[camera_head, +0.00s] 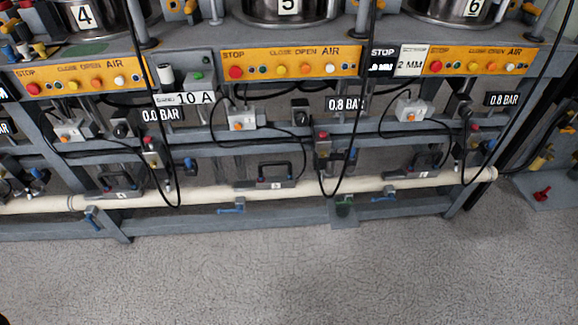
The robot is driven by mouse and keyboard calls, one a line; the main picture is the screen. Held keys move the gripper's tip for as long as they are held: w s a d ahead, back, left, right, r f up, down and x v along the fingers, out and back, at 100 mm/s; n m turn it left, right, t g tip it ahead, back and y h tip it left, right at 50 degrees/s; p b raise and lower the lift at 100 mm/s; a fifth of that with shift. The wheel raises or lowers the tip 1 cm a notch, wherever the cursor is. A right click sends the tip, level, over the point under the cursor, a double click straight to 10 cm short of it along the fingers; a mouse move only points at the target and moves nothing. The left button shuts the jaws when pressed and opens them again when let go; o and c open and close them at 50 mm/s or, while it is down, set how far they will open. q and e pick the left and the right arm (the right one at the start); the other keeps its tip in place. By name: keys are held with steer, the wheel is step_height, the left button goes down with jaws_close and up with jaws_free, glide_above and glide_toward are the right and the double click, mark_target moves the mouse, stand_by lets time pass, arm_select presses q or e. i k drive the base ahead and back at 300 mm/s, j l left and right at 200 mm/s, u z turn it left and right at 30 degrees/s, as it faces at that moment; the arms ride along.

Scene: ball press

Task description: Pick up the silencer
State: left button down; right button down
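I cannot tell for sure which part is the silencer. Neither of my grippers shows in the head view, so nothing is seen held.
A grey press bench (190,48) runs across the top, with hanging black cables (354,130). Below it a long cream pipe (345,184) with blue valve handles (232,208) crosses the frame. The grey speckled floor (290,275) in front is clear.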

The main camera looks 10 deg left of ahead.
mark_target(187, 160)
steer(key=i+l+u, duration=0.2)
steer(key=u, duration=0.25)
steer(key=i+l+u, duration=0.15)
steer(key=u, duration=0.3)
steer(key=i+l+u, duration=0.1)
steer(key=l, duration=0.2)
steer(key=i+l+u, duration=0.1)
steer(key=l, duration=0.2)
steer(key=i+l+u, duration=0.1)
steer(key=l, duration=0.25)
steer(key=i+l, duration=0.1)
steer(key=l, duration=0.25)
steer(key=i+l, duration=0.1)
steer(key=l, duration=0.25)
steer(key=i+l, duration=0.15)
steer(key=l, duration=0.2)
